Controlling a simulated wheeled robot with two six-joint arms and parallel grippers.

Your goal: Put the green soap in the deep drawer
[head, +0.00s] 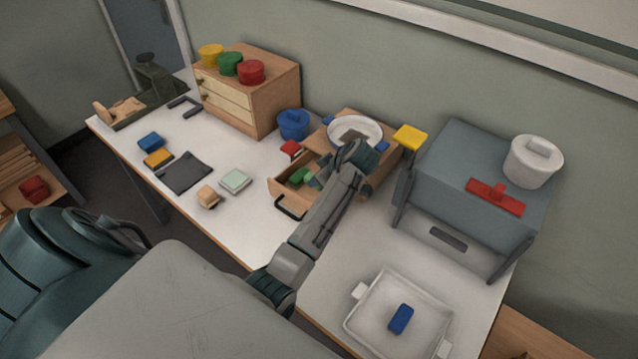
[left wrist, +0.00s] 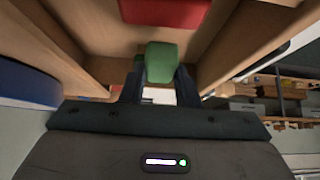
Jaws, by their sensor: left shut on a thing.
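The green soap (head: 299,176) is at the open wooden drawer (head: 276,189), which has a black handle (head: 289,208). In the left wrist view the soap (left wrist: 161,62) sits between the two dark fingers of my left gripper (left wrist: 160,82), which is shut on it. Wooden walls (left wrist: 235,45) stand on both sides of it. My left gripper (head: 316,179) reaches down at the drawer from the right in the head view. Whether the soap touches the drawer floor cannot be told. My right gripper is not in view.
A red block (head: 290,149) is close by the drawer, and a plate (head: 355,132) lies on the cabinet. A blue pot (head: 293,125) stands behind. A grey oven-like box (head: 465,190) is to the right, and a white tray (head: 365,318) is in front.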

